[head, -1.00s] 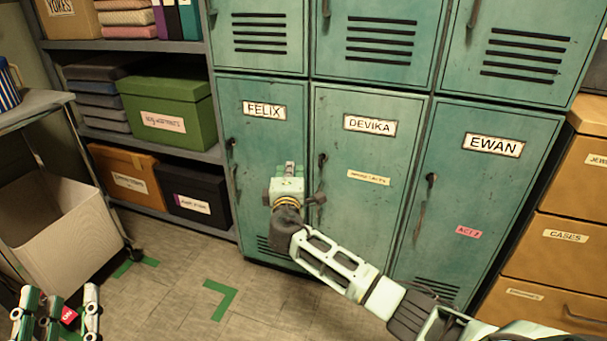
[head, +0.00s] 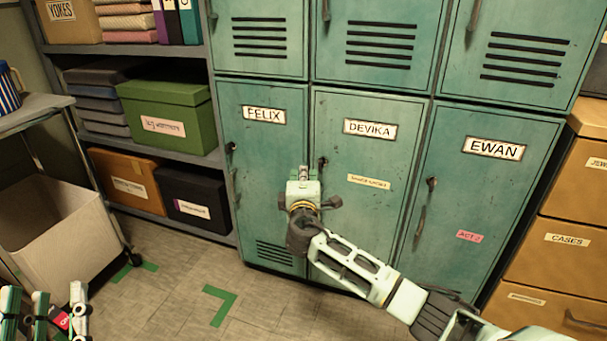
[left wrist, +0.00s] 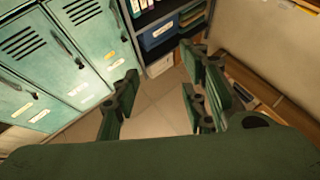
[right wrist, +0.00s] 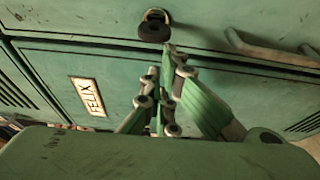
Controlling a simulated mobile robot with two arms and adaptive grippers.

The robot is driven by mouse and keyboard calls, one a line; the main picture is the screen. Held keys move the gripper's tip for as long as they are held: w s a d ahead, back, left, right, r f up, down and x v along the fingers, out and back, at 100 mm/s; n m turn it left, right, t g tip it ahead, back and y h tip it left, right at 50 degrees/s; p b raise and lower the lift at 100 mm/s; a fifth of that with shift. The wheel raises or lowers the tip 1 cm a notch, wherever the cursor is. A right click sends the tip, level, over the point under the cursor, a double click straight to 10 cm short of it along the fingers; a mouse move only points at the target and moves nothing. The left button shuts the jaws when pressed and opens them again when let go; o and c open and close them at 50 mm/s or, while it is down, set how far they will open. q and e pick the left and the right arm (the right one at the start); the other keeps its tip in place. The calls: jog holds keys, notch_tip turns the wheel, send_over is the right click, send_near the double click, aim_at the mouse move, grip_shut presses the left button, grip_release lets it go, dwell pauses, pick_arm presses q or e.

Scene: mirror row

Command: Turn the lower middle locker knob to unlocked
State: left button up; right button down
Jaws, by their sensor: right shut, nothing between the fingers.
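The lower middle locker (head: 352,225) is the green door labelled DEVIKA. Its small dark knob (head: 323,162) is at the upper left of that door, with a handle below it. In the right wrist view the knob (right wrist: 155,26) sits just beyond the fingertips, near the door seam; its setting cannot be told. My right gripper (head: 303,170) is shut and empty, just left of the knob in the head view. In the right wrist view its tips (right wrist: 166,62) appear close to the knob; contact cannot be told. My left gripper (head: 45,302) is open and empty, away from the lockers.
The FELIX locker (head: 262,160) is left and the EWAN locker (head: 480,200) right, each with a knob and handle. The DEVIKA handle (right wrist: 268,50) is near my right fingers. Shelves and a cart (head: 50,225) stand left, drawers (head: 560,245) right. The floor in front is clear.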

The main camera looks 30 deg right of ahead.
pick_arm(q)
notch_tip(320, 180, down, 17)
jog(key=a+g+y+p, duration=0.2)
jog(key=g+y+p, duration=0.15)
jog(key=g, duration=0.65)
jog(key=s+a+f+g+y+p, duration=0.1)
jog(key=s+a+f+g+p, duration=0.1)
jog(key=s+f+g, duration=0.3)
jog(key=shift+s+a+f+n, duration=0.4)
jog(key=shift+s+a+f, duration=0.25)
jog(key=shift+f, duration=0.75)
pick_arm(e)
jog(key=shift+s+d+f+n+g, duration=0.1)
jog(key=shift+f+n+g, duration=0.15)
jog(key=shift+n, duration=0.45)
jog(key=shift+s+d+f+n+g, duration=0.1)
jog(key=shift+f+n+g, duration=0.15)
jog(key=shift+n, duration=0.45)
pick_arm(q)
jog(key=shift+d, duration=0.1)
